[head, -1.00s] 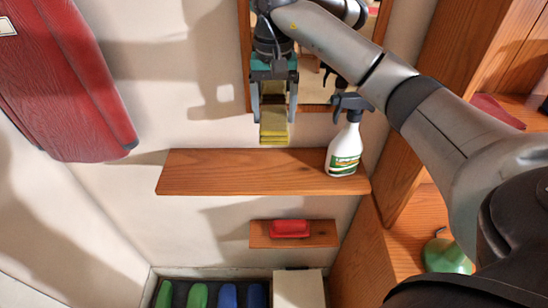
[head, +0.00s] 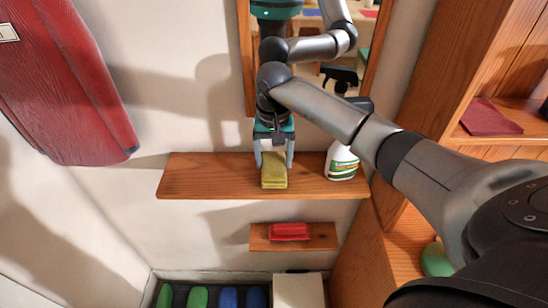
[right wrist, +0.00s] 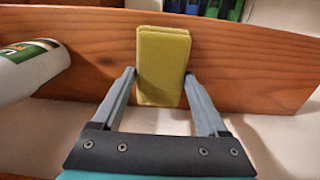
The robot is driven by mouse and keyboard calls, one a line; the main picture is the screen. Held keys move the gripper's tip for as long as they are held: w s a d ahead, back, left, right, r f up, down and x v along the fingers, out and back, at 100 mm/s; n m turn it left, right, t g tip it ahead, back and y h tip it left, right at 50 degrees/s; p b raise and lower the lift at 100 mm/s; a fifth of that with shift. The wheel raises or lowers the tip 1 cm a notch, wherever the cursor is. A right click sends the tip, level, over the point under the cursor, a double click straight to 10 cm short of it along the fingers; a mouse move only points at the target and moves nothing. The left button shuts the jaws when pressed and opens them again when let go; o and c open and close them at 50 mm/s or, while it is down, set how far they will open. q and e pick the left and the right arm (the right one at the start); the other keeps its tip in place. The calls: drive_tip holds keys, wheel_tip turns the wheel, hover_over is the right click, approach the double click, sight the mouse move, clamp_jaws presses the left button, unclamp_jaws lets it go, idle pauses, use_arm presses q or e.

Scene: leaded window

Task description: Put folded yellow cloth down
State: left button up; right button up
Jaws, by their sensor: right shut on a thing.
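The folded yellow cloth (head: 274,172) is upright between the fingers of my right gripper (head: 274,163). It also shows in the right wrist view (right wrist: 162,65), with a fingertip close on each side. The gripper is shut on it from above. The cloth is over the middle of the long wooden shelf (head: 210,178); I cannot tell whether its lower end touches the board. The shelf fills the upper part of the right wrist view (right wrist: 250,60). My left gripper is not in view.
A white spray bottle (head: 341,163) stands on the shelf just right of the cloth. The shelf's left part is clear. Below is a small shelf (head: 320,236) with a red object (head: 290,231). A mirror hangs above. A wooden cabinet (head: 410,190) stands at the right.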

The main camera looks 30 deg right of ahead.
sight(274, 163)
drive_tip(key=shift+f, duration=0.1)
drive_tip(key=o, duration=1.1)
wheel_tip(274, 163, up, 12)
drive_tip(key=shift+r+b, duration=0.15)
drive_tip(key=shift+b, duration=0.3)
